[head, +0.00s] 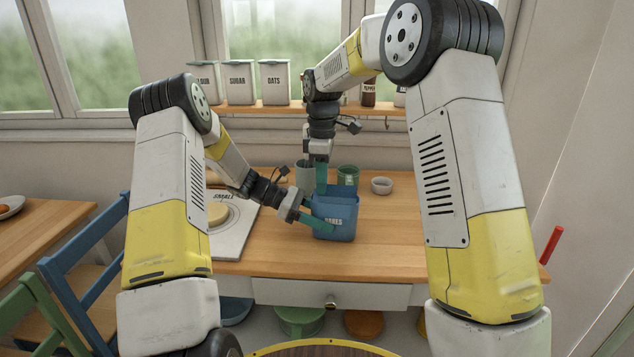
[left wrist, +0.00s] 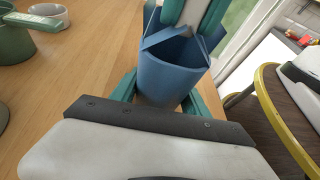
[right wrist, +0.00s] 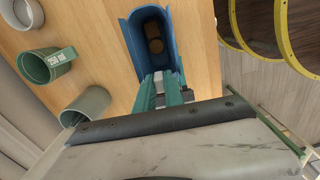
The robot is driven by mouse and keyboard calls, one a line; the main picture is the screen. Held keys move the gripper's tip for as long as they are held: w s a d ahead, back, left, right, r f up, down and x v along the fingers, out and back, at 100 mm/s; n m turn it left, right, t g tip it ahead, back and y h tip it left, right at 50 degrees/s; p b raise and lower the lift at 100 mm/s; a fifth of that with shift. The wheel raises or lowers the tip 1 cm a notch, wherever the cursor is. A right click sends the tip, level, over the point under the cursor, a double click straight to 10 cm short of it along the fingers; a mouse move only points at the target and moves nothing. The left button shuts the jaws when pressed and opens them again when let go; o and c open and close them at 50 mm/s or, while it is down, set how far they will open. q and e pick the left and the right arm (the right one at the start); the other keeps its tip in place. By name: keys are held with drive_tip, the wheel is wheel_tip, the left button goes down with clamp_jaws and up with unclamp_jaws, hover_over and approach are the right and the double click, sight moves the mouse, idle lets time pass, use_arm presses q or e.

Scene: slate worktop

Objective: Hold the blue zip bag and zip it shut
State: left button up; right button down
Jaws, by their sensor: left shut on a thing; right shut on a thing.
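The blue zip bag (head: 342,228) stands upright on the wooden worktop, with pale lettering on its front. It also shows in the left wrist view (left wrist: 168,78) and, from above, in the right wrist view (right wrist: 130,43). Its mouth is open there, with brown pieces (right wrist: 154,38) inside. My left gripper (head: 318,214) is shut on the bag low at its left side, one teal finger on each face. My right gripper (head: 321,188) comes down from above and is shut at the left end of the bag's top edge. The zip slider is hidden between its fingers.
A shelf of canisters (head: 274,82) is at the back. The worktop right of the bag is clear.

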use_arm(q)
drive_tip(key=shift+a+f, duration=0.1)
drive_tip(key=shift+f, duration=0.05)
use_arm(e)
drive_tip(key=d, duration=0.8)
drive_tip(key=shift+s+d, duration=0.35)
drive_tip(key=shift+d, duration=0.05)
drive_tip(key=c, duration=1.4)
unclamp_jaws()
wheel_tip(320, 180, up, 12)
use_arm(q)
drive_tip(key=o, duration=1.4)
